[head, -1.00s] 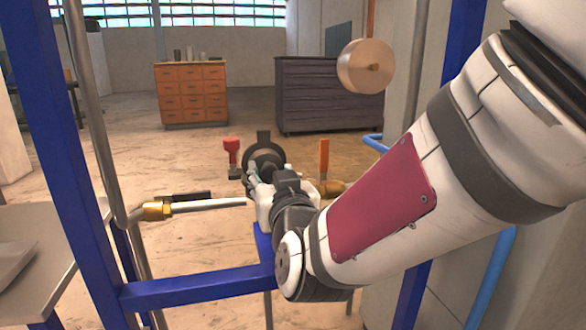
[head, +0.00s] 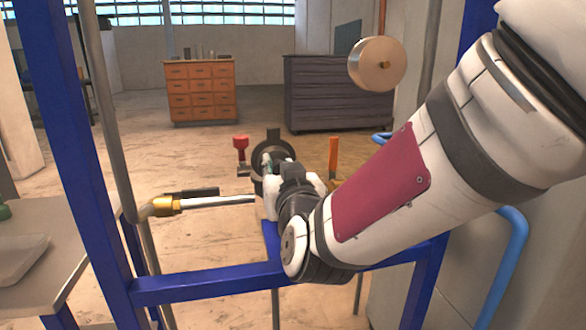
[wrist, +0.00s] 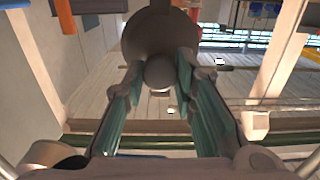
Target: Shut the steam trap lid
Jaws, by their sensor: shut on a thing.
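The steam trap lid (head: 285,152) is a dark round disc with a tab on top, seen beyond my wrist in the head view. In the wrist view its grey disc (wrist: 158,32) fills the top middle, with a rounded knob (wrist: 160,72) in front. My gripper (wrist: 161,80) has its teal-padded fingers on both sides of the knob, shut on it. In the head view my gripper (head: 267,163) is partly hidden by my wrist. The lid's hinge and the trap body behind it are mostly hidden, so I cannot tell how far the lid stands open.
A red-handled valve (head: 240,146) is left of the lid and an orange handle (head: 333,152) right of it. A pipe with a brass fitting (head: 165,206) runs in from the left. Blue frame posts (head: 72,150) and a crossbar (head: 205,286) surround my arm.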

